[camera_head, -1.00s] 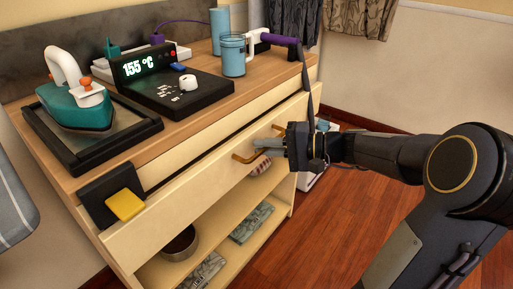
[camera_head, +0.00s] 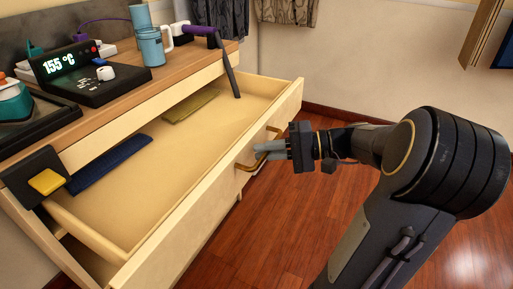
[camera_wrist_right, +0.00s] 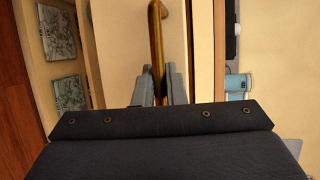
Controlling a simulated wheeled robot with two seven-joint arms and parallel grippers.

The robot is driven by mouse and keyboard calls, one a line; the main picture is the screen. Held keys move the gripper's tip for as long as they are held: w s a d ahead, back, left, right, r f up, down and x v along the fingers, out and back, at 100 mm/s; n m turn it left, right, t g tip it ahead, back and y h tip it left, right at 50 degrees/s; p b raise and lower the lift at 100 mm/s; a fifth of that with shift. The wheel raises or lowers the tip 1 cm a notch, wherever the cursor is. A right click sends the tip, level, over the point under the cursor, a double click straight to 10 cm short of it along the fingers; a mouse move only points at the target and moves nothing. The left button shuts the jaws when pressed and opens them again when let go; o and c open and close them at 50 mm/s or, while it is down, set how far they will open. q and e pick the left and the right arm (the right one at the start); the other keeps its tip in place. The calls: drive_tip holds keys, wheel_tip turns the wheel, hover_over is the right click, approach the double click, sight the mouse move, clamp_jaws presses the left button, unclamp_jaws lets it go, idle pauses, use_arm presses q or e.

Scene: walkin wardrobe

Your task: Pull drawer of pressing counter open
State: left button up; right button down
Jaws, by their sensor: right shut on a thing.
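The pressing counter (camera_head: 150,88) stands at the left in the head view. Its wide pale wood drawer (camera_head: 215,207) is pulled well out, with its inside showing. In it lie a dark blue folded item (camera_head: 112,163) and an olive flat item (camera_head: 190,106). My right gripper (camera_head: 262,150) is shut on the brass handle (camera_head: 250,166) at the drawer front. In the right wrist view the brass handle (camera_wrist_right: 156,40) runs between the two grey fingers (camera_wrist_right: 158,90). My left gripper is not in view.
On the counter top are a control unit (camera_head: 90,75) reading 155 °C, a blue cup (camera_head: 151,48) and part of a teal iron (camera_head: 12,103). The wood floor (camera_head: 265,235) before the drawer is clear.

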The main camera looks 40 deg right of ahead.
drive_tip(key=shift+s+d, duration=0.2)
drive_tip(key=shift+s, duration=0.4)
drive_tip(key=c, duration=1.5)
unclamp_jaws()
drive_tip(key=p+v, duration=0.2)
drive_tip(key=v, duration=0.5)
drive_tip(key=shift+s+d, duration=0.2)
drive_tip(key=shift+d, duration=0.1)
